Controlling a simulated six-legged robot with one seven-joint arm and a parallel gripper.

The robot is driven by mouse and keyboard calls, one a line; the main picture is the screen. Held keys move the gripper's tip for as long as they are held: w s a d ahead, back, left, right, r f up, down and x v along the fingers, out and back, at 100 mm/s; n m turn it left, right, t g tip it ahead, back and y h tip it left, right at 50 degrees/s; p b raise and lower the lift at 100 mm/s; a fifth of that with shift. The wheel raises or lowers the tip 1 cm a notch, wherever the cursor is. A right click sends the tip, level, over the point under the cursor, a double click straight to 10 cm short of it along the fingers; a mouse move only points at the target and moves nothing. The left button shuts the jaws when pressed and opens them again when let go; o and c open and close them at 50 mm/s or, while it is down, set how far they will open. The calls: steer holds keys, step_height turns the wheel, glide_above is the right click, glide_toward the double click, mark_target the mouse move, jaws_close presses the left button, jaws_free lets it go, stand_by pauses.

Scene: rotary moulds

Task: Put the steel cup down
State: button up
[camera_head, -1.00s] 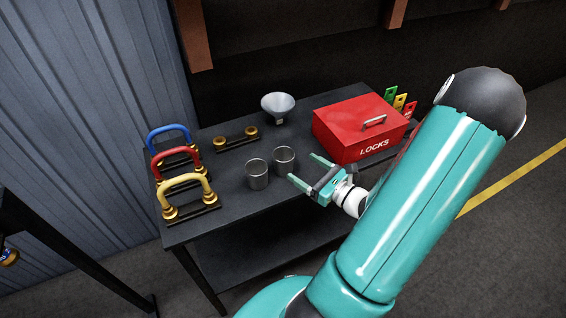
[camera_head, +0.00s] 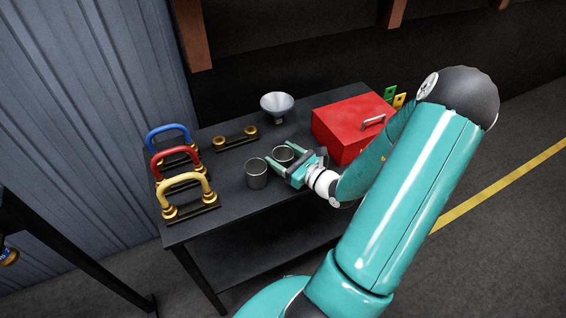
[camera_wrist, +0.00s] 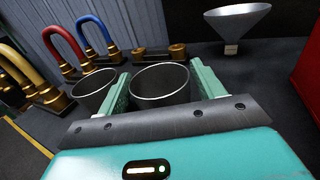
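Two grey steel cups stand upright side by side on the dark table. The left cup (camera_head: 256,176) is free of the gripper; in the wrist view it (camera_wrist: 92,92) stands just outside the left finger. My gripper (camera_head: 281,157) is at the right cup (camera_head: 283,153), with one finger on each side of it. In the wrist view the fingers (camera_wrist: 160,92) flank the right cup (camera_wrist: 161,84) closely, and its open rim shows between them. Whether both fingers press on its wall is too close to tell. The gripper hides the cup's lower part in the head view.
Blue (camera_head: 168,130), red (camera_head: 172,153) and yellow (camera_head: 184,182) handles with brass ends stand at the table's left. A funnel (camera_head: 277,106) and a brass-knobbed bar (camera_head: 234,139) are behind the cups. A red box (camera_head: 346,125) stands right, near my arm.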

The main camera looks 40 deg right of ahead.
steer(key=c, duration=0.8)
steer(key=shift+r, duration=0.1)
